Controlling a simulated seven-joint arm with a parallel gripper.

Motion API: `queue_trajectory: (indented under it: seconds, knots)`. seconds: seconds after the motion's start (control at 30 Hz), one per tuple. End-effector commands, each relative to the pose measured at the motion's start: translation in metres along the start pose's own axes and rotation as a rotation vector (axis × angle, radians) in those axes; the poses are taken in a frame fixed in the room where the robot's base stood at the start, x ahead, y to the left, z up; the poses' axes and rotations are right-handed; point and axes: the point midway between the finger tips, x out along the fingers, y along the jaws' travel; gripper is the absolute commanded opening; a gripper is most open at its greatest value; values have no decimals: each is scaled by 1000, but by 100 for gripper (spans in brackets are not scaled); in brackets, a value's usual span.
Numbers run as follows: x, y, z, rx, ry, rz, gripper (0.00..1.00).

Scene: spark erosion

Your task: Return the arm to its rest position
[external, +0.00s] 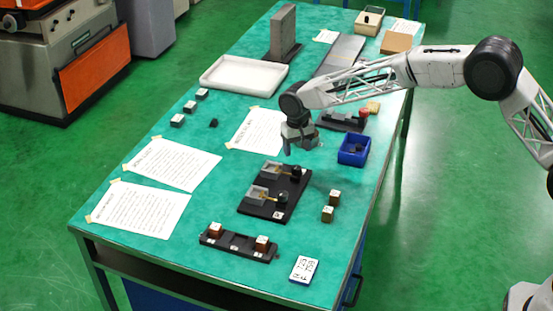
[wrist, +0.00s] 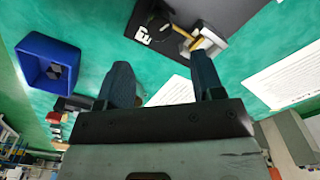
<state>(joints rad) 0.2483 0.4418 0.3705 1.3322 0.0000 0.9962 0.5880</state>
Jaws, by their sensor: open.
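My gripper (external: 302,146) hangs from the white arm above the middle of the green table (external: 222,194). In the wrist view its two dark fingers (wrist: 165,84) stand apart with nothing between them. Below and in front of it, a black fixture plate (external: 268,208) carries two grey blocks with brass-coloured parts and black knobs. Part of this plate also shows at the top of the wrist view (wrist: 196,22). My arm reaches in from the right side of the external view, bent at the elbow, and hides part of the table behind it.
A blue bin (external: 354,150) with dark pieces inside stands right of my gripper. Two small brown-topped cubes (external: 331,205) and a black rack (external: 238,243) stand nearer the front. A white tray (external: 243,75) and a tall grey block (external: 283,32) stand behind. Paper sheets (external: 138,208) lie left.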

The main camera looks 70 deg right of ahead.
Motion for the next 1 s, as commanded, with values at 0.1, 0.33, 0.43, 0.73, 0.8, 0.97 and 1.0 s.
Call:
queue_trajectory:
  seconds: [0.1, 0.33, 0.43, 0.73, 0.8, 0.97, 1.0]
  knots:
    - [0, 0, 0, 0, 0, 0, 61]
    - [0, 0, 0, 0, 0, 0, 61]
    - [0, 0, 0, 0, 0, 0, 61]
    - [-21, 2, 18, -24, 8, -5, 61]
    - [-32, 4, 27, -38, 12, -7, 61]
    - [-61, 12, 57, -79, 21, -12, 61]
    - [-70, 14, 66, -91, 24, -14, 61]
